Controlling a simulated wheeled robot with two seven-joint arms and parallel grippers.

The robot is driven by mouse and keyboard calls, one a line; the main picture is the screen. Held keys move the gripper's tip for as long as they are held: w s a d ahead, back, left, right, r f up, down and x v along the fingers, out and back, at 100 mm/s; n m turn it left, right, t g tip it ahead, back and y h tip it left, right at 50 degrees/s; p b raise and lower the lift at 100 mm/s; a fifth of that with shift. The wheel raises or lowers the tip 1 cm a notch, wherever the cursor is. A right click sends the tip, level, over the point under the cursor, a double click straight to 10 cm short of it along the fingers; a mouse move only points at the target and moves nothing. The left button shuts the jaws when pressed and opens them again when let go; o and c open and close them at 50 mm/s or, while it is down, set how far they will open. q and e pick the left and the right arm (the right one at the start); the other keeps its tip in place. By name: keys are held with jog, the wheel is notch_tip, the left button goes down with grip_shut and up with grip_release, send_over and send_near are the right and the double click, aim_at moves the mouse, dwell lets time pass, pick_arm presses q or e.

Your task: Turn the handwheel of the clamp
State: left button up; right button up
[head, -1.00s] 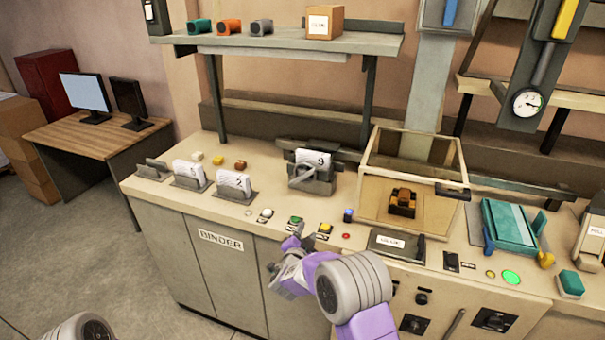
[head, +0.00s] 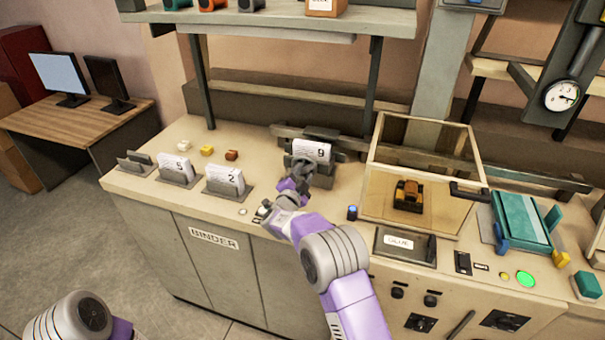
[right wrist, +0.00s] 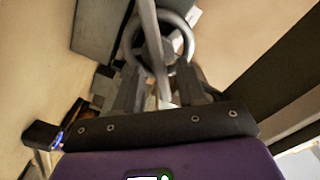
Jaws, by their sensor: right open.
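The clamp (head: 322,180) is a dark grey vice on the bench, holding a white paper block (head: 313,150) marked 9. Its grey handwheel (right wrist: 189,42) shows as a spoked ring in the right wrist view, just beyond the fingertips. In the head view my gripper and wrist partly cover the wheel. My right gripper (head: 297,182) is open in front of the handwheel, and it also shows in the right wrist view (right wrist: 160,88) with one finger on each side. I cannot tell whether the fingers touch the wheel. My left arm shows at the lower left, its gripper out of view.
Paper blocks marked 5 (head: 177,167) and 2 (head: 225,178) stand in holders to the left. A glass-sided box (head: 372,195) stands to the right. A shelf (head: 270,18) hangs above. Small buttons line the bench's front edge.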

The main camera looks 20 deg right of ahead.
jog(key=shift+w+d, duration=0.2)
jog(key=shift+c, duration=0.4)
grip_shut()
